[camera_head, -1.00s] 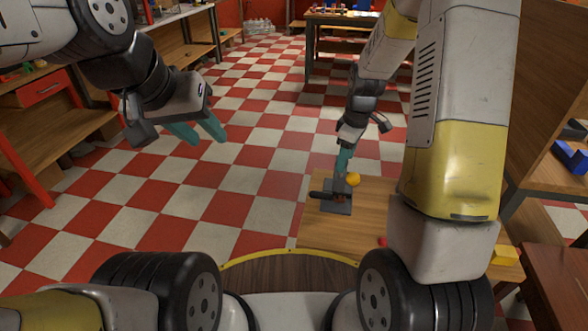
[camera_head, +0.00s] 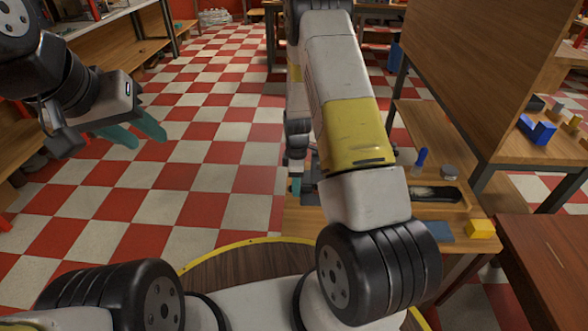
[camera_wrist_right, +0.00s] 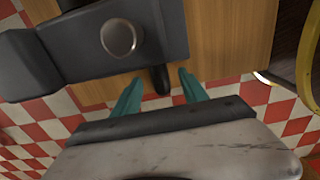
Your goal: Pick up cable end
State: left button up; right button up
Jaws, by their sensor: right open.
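In the right wrist view a dark grey block-shaped fixture (camera_wrist_right: 120,40) with a round metal knob lies over the wooden table. A short black rounded piece (camera_wrist_right: 160,79) pokes out from under it; it may be the cable end, but I cannot tell for sure. My right gripper (camera_wrist_right: 160,88) is open, its teal fingertips on either side of this piece and apart from it. In the head view my right gripper (camera_head: 296,186) is at the table's left edge, and my arm hides most of the fixture. My left gripper (camera_head: 135,133) is open and empty over the floor.
The wooden table (camera_head: 305,226) holds a yellow block (camera_head: 480,228), a blue upright piece (camera_head: 421,157), a round grey can (camera_head: 449,172) and a dark tray (camera_head: 436,194). A tall wooden panel (camera_head: 480,60) stands behind at right. The checkered floor at left is clear.

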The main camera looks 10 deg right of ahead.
jog(key=shift+f, duration=0.3)
grip_shut()
jog(key=shift+r, duration=0.15)
